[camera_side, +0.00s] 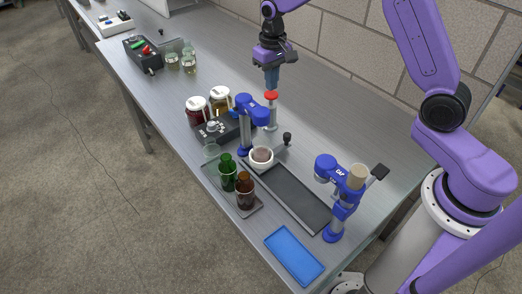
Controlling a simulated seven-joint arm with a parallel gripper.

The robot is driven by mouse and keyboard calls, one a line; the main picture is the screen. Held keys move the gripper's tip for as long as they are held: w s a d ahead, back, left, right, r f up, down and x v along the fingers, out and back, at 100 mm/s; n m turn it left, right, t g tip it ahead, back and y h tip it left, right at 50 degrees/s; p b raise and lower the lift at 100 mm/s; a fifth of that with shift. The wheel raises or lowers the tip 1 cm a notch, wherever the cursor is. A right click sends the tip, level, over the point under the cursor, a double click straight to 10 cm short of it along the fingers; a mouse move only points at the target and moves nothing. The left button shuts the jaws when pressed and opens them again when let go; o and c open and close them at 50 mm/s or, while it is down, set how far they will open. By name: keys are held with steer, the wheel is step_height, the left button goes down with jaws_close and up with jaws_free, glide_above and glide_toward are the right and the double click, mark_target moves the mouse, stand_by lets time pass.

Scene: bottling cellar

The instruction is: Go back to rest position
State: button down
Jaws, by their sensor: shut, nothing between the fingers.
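My gripper (271,82) points straight down over the metal bench (345,118), near the wall. Its fingers are together and hold nothing. The fingertips show just above a red knob (271,96) on top of a pale upright post; I cannot tell whether they touch it. My purple arm reaches in from the right.
A blue-headed device (250,106) stands just left of the post. A green bottle (227,172) and a brown bottle (245,190) stand in front. A blue capping stand (343,205), dark tray (312,208) and blue mat (294,256) are nearer. Jars (199,115) stand left.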

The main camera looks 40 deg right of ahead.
stand_by(0.8)
steer(key=shift+r, duration=2.5)
steer(key=shift+s+a+r, duration=0.1)
steer(key=shift+s+a, duration=0.05)
steer(key=shift+s, duration=0.05)
steer(key=s+a+r+n, duration=0.2)
steer(key=s+a+n, duration=0.1)
steer(key=s, duration=0.6)
steer(key=s+a+r+n, duration=0.2)
steer(key=s+n, duration=0.2)
steer(key=s, duration=0.6)
steer(key=s+d+f+n, duration=0.1)
steer(key=s+d+n, duration=0.1)
steer(key=s, duration=0.7)
steer(key=s+d+n, duration=0.3)
steer(key=s, duration=0.5)
steer(key=shift+s+d+f+n, duration=0.15)
steer(key=shift+s+f+n, duration=0.15)
steer(key=shift+s+f, duration=0.1)
